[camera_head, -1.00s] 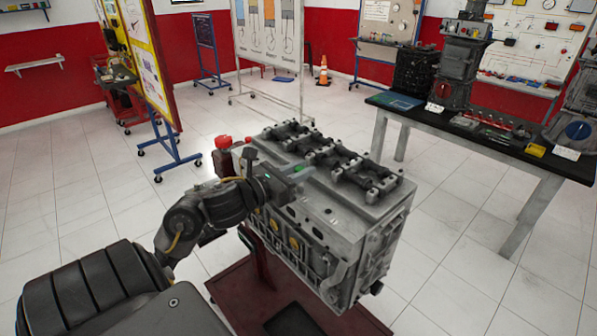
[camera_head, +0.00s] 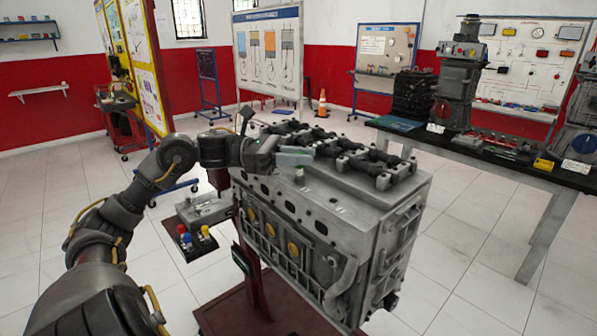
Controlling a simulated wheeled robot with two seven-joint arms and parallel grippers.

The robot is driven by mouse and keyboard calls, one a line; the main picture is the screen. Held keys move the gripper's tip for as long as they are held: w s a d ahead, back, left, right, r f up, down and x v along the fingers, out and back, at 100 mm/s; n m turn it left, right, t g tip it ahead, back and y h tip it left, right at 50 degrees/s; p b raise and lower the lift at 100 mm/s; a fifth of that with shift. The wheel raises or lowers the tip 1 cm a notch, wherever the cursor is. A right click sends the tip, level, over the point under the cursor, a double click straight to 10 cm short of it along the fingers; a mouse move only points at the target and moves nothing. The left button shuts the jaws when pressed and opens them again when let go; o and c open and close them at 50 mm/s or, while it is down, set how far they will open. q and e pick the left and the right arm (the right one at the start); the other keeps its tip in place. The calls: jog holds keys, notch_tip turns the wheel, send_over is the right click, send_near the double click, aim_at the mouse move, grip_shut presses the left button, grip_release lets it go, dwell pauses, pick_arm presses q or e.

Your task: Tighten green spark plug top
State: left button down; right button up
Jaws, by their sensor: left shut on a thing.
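The grey engine block (camera_head: 300,235) stands on a dark red stand with black parts along its top. My left gripper (camera_head: 298,156) reaches in from the left over the block's top, near its left edge. My right gripper is not in view.
A small tray (camera_head: 186,248) with red, blue and yellow tops is left of the engine. A workbench (camera_head: 470,157) with engine parts stands at the right. Display boards line the back. The tiled floor is clear between the engine and the bench.

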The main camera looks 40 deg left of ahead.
pick_arm(q)
jog(key=m+g+h+p, duration=0.1)
jog(key=m+g, duration=0.1)
jog(key=g, duration=0.1)
jog(key=shift+h, duration=0.3)
jog(key=shift+r+m+g+h+p, duration=0.1)
jog(key=shift+m+g+h+p, duration=0.25)
jog(key=shift+m+g, duration=0.35)
jog(key=shift+m+g+p, duration=0.3)
jog(key=shift+g, duration=0.4)
jog(key=shift+m+g+h, duration=0.25)
jog(key=shift+m+g, duration=0.25)
jog(key=shift+g, duration=0.1)
jog(key=shift+d+m+g+p, duration=0.1)
jog(key=shift+m+g+p, duration=0.3)
jog(key=shift+g, duration=0.5)
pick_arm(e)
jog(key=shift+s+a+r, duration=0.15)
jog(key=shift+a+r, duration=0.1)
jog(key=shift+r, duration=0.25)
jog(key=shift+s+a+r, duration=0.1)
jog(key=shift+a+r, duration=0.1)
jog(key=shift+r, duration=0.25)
pick_arm(q)
jog(key=shift+f+g, duration=0.2)
jog(key=shift+g, duration=0.1)
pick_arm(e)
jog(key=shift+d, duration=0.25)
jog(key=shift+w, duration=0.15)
